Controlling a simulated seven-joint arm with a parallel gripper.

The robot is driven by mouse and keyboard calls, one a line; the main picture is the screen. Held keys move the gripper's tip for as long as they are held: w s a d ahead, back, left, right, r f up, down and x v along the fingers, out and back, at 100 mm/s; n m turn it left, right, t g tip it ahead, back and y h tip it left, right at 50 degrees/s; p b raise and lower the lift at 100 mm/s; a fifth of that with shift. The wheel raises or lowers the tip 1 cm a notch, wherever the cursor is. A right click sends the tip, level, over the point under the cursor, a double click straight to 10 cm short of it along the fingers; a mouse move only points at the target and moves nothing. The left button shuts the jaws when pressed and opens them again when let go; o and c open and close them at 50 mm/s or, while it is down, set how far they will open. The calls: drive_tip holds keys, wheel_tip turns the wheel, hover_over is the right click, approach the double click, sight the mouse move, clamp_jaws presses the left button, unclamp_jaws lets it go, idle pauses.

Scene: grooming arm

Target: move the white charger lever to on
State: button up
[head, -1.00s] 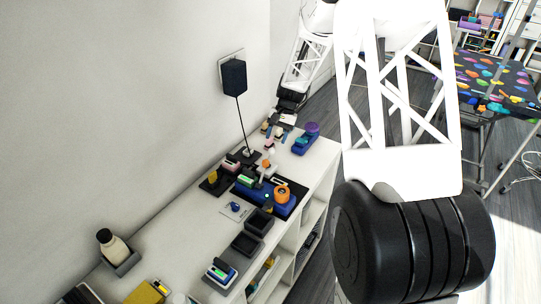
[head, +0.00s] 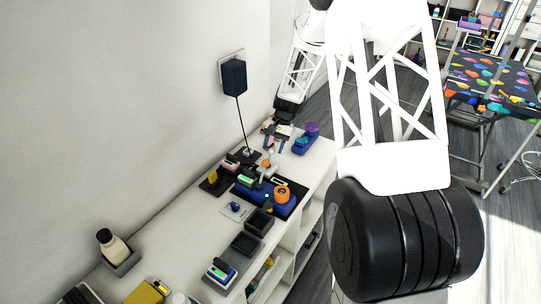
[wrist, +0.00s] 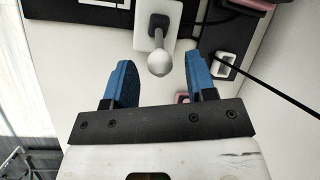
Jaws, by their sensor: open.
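The white charger lever shows in the wrist view as a pale stick with a round knob (wrist: 159,62) on a white plate (wrist: 146,40). Its dark pivot is at the plate's middle and the knob end points toward my gripper. My gripper (wrist: 161,82) is open, with blue fingers set wide apart. The knob lies between and just ahead of the fingertips in the picture, with a gap on each side; I cannot tell the height gap. In the head view my gripper (head: 281,131) hangs over the far end of the counter, and the lever is small among the items there.
A white dock (wrist: 223,65) on a dark mat, with a black cord, lies right of the right finger. The cord rises to a black adapter (head: 234,75) on the wall. An orange tape roll (head: 282,194) and purple-topped blue item (head: 306,138) stand on the white counter (head: 187,240).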

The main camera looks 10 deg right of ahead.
sight(270, 154)
drive_tip(key=shift+x, duration=2)
drive_tip(key=c, duration=0.9)
drive_tip(key=shift+s+a+r+t+h, duration=0.1)
drive_tip(key=shift+r+t+h, duration=0.05)
drive_tip(key=shift+t+h, duration=0.2)
drive_tip(key=shift+s+a+r+t+h, duration=0.15)
drive_tip(key=shift+s+a+t+h, duration=0.05)
drive_tip(key=shift+t+h, duration=0.45)
drive_tip(key=shift+s+a+r+t+h, duration=0.1)
drive_tip(key=shift+s+a+t+h, duration=0.15)
drive_tip(key=shift+t+h, duration=0.35)
drive_tip(key=shift+s+a+t+h, duration=0.25)
drive_tip(key=shift+t+h, duration=0.55)
drive_tip(key=shift+s+a+t+h, duration=0.15)
drive_tip(key=shift+t+h, duration=0.3)
drive_tip(key=shift+s+a+t+h, duration=0.2)
drive_tip(key=shift+t+h, duration=0.25)
